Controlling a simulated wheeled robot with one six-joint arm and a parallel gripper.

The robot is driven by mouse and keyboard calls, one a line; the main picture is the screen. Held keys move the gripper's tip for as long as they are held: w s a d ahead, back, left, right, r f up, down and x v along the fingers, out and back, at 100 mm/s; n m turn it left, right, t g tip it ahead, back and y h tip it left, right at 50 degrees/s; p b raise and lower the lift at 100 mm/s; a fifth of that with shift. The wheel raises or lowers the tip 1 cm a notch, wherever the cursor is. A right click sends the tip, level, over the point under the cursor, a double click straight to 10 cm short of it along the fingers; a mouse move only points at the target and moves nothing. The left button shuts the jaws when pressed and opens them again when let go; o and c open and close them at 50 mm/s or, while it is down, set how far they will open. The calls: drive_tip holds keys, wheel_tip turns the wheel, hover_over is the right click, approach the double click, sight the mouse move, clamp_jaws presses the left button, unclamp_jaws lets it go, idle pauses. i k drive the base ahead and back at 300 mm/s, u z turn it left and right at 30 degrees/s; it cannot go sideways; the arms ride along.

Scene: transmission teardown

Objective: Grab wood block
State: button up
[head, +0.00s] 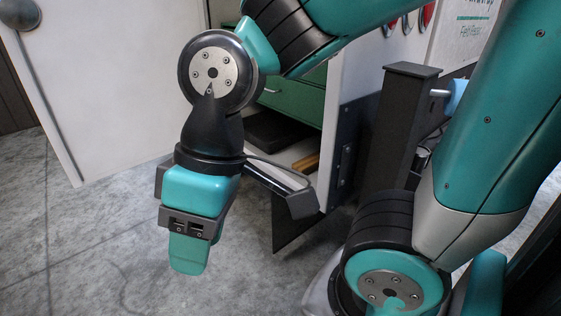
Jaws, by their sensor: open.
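A small brown-orange piece that looks like the wood block (306,163) lies on a low shelf of the cabinet. Only part of it shows, behind the bracket on my wrist. My gripper (188,256) points down over the floor, to the left of the block and apart from it. It is open, and I see nothing held in it. The gap between its fingers is hard to see from this side.
A dark flat case (279,133) lies beside the block on the shelf, below a green drawer (295,97). A white door (105,85) stands at the left. A dark post (396,130) rises at the right. The grey floor (90,255) at the left is clear.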

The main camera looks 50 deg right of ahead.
sight(307, 165)
drive_tip(key=i, duration=0.7)
drive_tip(key=z, duration=0.8)
drive_tip(key=i, duration=0.8)
drive_tip(key=z, duration=0.75)
